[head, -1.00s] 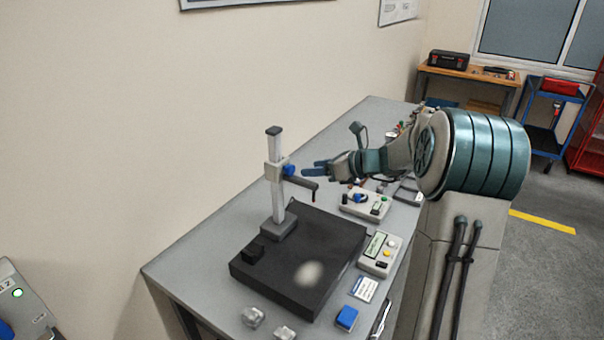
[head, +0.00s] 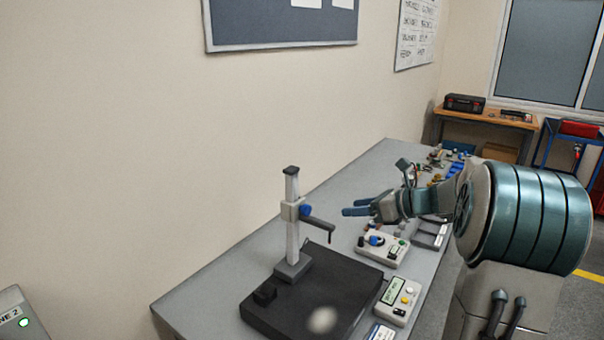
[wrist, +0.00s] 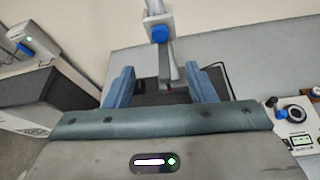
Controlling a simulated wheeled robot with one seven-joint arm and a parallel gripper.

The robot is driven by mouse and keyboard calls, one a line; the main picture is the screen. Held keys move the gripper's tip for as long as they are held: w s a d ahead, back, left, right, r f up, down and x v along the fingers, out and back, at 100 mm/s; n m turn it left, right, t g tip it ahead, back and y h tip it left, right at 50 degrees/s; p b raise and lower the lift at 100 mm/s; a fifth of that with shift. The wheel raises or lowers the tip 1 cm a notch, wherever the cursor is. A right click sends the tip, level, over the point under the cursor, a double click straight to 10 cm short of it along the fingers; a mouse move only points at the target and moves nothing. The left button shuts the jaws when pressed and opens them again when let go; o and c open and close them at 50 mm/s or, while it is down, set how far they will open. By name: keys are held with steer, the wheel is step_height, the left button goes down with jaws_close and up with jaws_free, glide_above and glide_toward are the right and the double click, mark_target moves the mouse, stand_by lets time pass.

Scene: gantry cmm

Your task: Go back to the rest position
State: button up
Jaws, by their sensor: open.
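My gripper (head: 357,206) is open and empty. In the head view it is above the bench, to the right of the measuring column, its blue fingers pointing left toward it. In the wrist view the two blue fingers (wrist: 162,90) stand wide apart. The measuring stand (head: 291,225) has an upright column, a blue knob (head: 305,211) and a dark probe arm (head: 319,223). In the wrist view the probe arm (wrist: 165,62) shows in the gap between the fingers; I cannot tell how far beyond them it is. The stand sits on a black plate (head: 345,275).
A control box with knobs (head: 383,249) and a display box (head: 400,300) stand right of the plate. Several small items lie at the bench's (head: 235,278) far end. A wall is behind. A grey machine (head: 22,318) stands at lower left.

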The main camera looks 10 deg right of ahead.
steer(key=s+a+f+n+g+h, duration=0.2)
steer(key=s+a+n+g+h, duration=0.25)
steer(key=s+a+n, duration=0.85)
steer(key=s+d+f+n+h, duration=0.2)
steer(key=s+n+h, duration=0.3)
steer(key=s+n, duration=1)
steer(key=shift+s+d+f+h, duration=0.15)
steer(key=shift+s+f+h, duration=0.3)
steer(key=shift+s, duration=0.8)
